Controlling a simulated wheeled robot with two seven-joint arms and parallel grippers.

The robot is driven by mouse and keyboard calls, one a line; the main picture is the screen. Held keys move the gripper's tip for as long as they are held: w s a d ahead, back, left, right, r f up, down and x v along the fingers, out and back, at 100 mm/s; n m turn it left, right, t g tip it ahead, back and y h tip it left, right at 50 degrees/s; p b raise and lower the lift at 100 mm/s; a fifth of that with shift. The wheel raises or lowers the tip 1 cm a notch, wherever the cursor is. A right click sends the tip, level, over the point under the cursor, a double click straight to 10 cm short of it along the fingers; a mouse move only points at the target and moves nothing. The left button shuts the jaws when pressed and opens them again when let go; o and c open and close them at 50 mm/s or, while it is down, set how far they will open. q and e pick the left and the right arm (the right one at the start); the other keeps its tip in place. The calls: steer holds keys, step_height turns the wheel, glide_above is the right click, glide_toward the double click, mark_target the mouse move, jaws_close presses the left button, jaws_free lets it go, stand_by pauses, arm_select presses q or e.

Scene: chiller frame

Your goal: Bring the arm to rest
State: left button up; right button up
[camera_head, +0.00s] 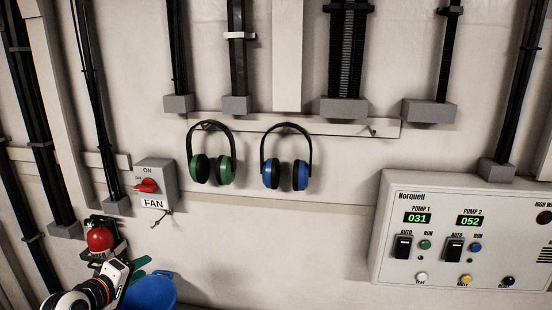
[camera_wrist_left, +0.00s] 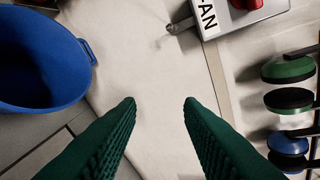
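My left gripper (camera_head: 142,268) is low at the left in the head view, in front of the wall and above the blue bucket. In the left wrist view its two green ribbed fingers (camera_wrist_left: 160,104) stand wide apart with nothing between them. The fan switch box (camera_head: 168,173), with its red handle (camera_head: 147,186), is on the wall above the gripper. The box (camera_wrist_left: 213,18) also shows at the top of the left wrist view, apart from the fingers. My right gripper is in neither view.
A blue bucket (camera_head: 150,292) stands below the left gripper. Green earmuffs (camera_head: 223,170) and blue earmuffs (camera_head: 300,175) hang from a wall rail. A pump control panel (camera_head: 385,225) is at the right. Conduits run down the wall. The wall below the earmuffs is clear.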

arm_select(q)
steer(key=s+d+f+m+g+y, duration=0.1)
steer(key=s+d+f+m+g, duration=0.4)
steer(key=s+f, duration=0.5)
steer(key=s+d+f+m+g+y, duration=0.15)
steer(key=s+d+f+m, duration=0.45)
steer(key=s, duration=0.7)
steer(key=s+d+f+m+g, duration=0.15)
steer(key=s+g, duration=0.25)
steer(key=s, duration=0.8)
step_height(320, 180, down, 28)
steer(key=s+g, duration=0.1)
steer(key=s, duration=0.2)
steer(key=s+a+f+m+g+b, duration=0.1)
steer(key=s+a+f, duration=0.1)
steer(key=s+f, duration=1.3)
steer(key=shift+s+f+y+b, duration=0.2)
steer(key=shift+f+y+b, duration=0.05)
steer(key=shift+y+b, duration=0.1)
steer(key=shift+a, duration=0.1)
steer(key=shift+c, duration=0.3)
